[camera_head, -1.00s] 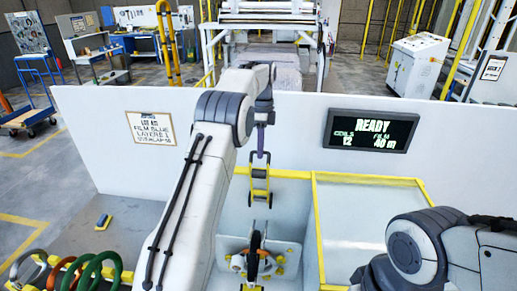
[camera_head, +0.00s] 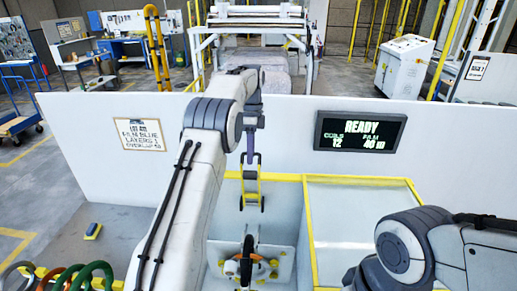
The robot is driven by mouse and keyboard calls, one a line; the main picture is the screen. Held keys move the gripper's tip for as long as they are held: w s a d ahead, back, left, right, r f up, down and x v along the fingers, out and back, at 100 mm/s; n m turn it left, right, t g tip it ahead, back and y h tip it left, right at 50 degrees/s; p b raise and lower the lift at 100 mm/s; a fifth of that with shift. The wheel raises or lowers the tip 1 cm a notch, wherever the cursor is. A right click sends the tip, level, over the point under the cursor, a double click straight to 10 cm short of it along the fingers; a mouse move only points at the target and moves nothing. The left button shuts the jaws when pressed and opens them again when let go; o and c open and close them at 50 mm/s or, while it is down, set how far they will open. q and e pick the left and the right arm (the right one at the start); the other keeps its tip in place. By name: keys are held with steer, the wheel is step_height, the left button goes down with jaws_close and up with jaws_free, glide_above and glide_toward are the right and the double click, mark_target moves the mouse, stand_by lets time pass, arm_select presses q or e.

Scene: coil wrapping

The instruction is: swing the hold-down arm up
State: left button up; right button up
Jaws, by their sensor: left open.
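My left arm reaches over the white enclosure from the left and its wrist hangs down. My left gripper (camera_head: 252,204) points down with its two yellow, black-tipped fingers apart and nothing seen between them. Below it, apart from it, is a dark upright bar (camera_head: 247,246), which may be the hold-down arm. It stands among orange and yellow round parts (camera_head: 228,267) on a pale plate at the bottom of the view. Its lower end is unclear. My right arm comes in at the lower right; its gripper is not in view.
A yellow-edged clear panel (camera_head: 355,220) is right of the dark bar. A white wall (camera_head: 270,120) runs behind, with a READY display (camera_head: 360,131) and a notice (camera_head: 139,134).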

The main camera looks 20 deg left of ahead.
arm_select(q)
steer(key=s+d+r+b, duration=0.2)
steer(key=d+r, duration=0.8)
steer(key=d, duration=0.1)
steer(key=shift+s+d+r, duration=0.2)
steer(key=shift+s+r, duration=0.1)
steer(key=shift+r, duration=0.1)
steer(key=s+a+f+n+t, duration=0.3)
steer(key=s+f+n+t, duration=0.2)
steer(key=s+f+n, duration=1.35)
steer(key=s+d+f+m+g+b, duration=0.1)
steer(key=s+d+f+m+b, duration=0.4)
steer(key=s+d+f+b, duration=0.1)
steer(key=s+d+f+m+g+b, duration=0.1)
steer(key=s+d+f+m+b, duration=0.5)
steer(key=s+b, duration=0.5)
steer(key=shift+s+d+f+g, duration=0.3)
steer(key=shift+d+g, duration=0.1)
steer(key=shift+d, duration=0.5)
